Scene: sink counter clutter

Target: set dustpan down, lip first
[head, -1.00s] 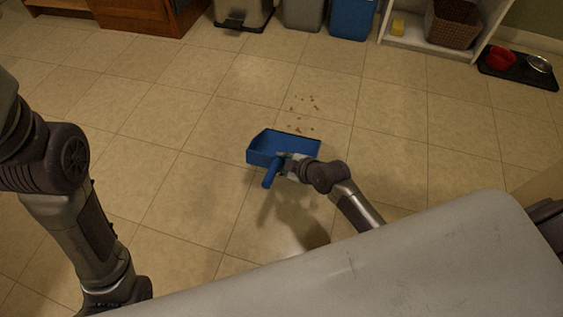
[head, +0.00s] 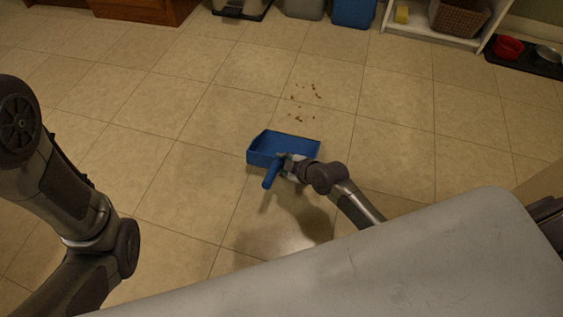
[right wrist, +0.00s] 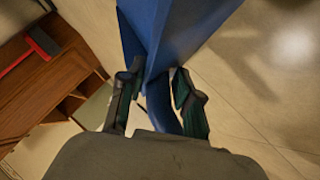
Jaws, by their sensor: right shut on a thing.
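The blue dustpan (head: 275,146) is in the middle of the head view, its open tray facing the far side and its handle pointing back toward me. My right gripper (head: 287,168) is shut on it near the handle. A shadow falls on the floor below and apart from it, so it looks held above the floor; the exact height is unclear. In the right wrist view the dustpan (right wrist: 165,45) sits between both fingers, its far part cut off by the frame. My left arm shows at left; its gripper is out of view.
Several small brown crumbs (head: 302,103) lie on the tiles just beyond the dustpan. Bins (head: 353,12), a white shelf (head: 427,38) and a black mat with a red bowl (head: 508,47) stand at the back.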

